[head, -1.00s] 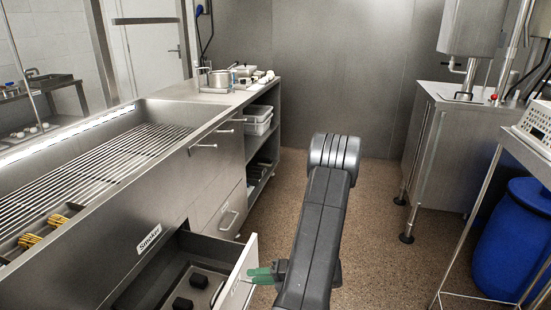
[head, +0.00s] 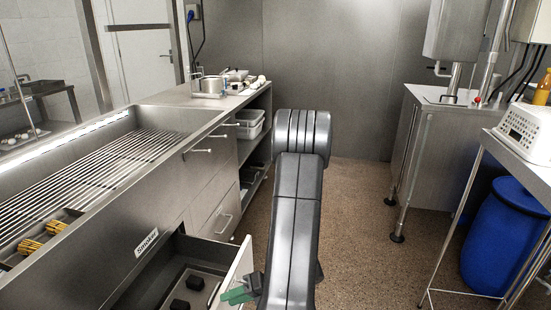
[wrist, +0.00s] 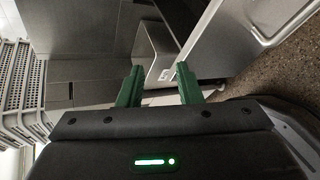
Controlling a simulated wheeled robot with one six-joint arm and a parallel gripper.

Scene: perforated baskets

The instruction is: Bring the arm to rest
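My arm (head: 295,215) extends up the middle of the head view, over the floor. My gripper (head: 238,295) has green fingers and shows low in the head view, beside the front of an open drawer (head: 236,268). I cannot tell there whether it touches the drawer. In the wrist view my gripper (wrist: 158,84) has its two green fingers spread apart, with nothing held between them. A metal handle shape lies in the background beyond the fingertips.
The smoker's open drawer holds dark blocks (head: 195,282). A long steel counter (head: 165,185) runs along the left. On the right stand a table with a white perforated basket (head: 526,130) and a blue barrel (head: 503,240). Perforated baskets (wrist: 20,90) show left in the wrist view. Floor is clear beyond my arm.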

